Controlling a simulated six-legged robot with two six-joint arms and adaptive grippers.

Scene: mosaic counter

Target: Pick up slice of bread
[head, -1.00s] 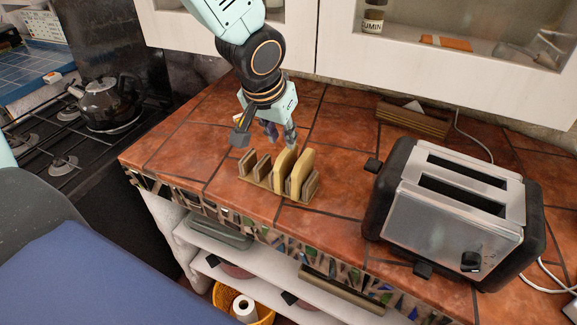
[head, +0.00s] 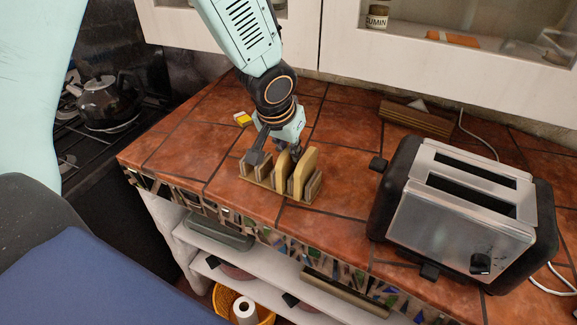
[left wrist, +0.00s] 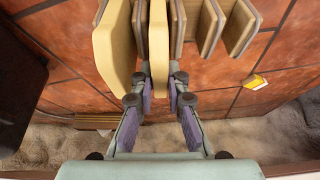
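Two pale yellow bread slices stand upright in a wooden toast rack (head: 250,171) on the tiled counter: a left slice (head: 282,172) and a right slice (head: 306,165). In the left wrist view, the slices show as one in the middle (left wrist: 158,38) and one farther left (left wrist: 115,50). My left gripper (head: 289,150) is at the rack's back side, pointing down. In the left wrist view its fingers (left wrist: 160,72) are apart, one on each side of the middle slice's near end, with small gaps. My right gripper is not in view.
A silver and black toaster (head: 465,210) stands to the right of the rack. A yellow and white item (head: 242,119) lies behind the rack at left. A wooden block (head: 415,120) lies by the wall. A kettle (head: 105,103) is on the stove. The counter left of the rack is clear.

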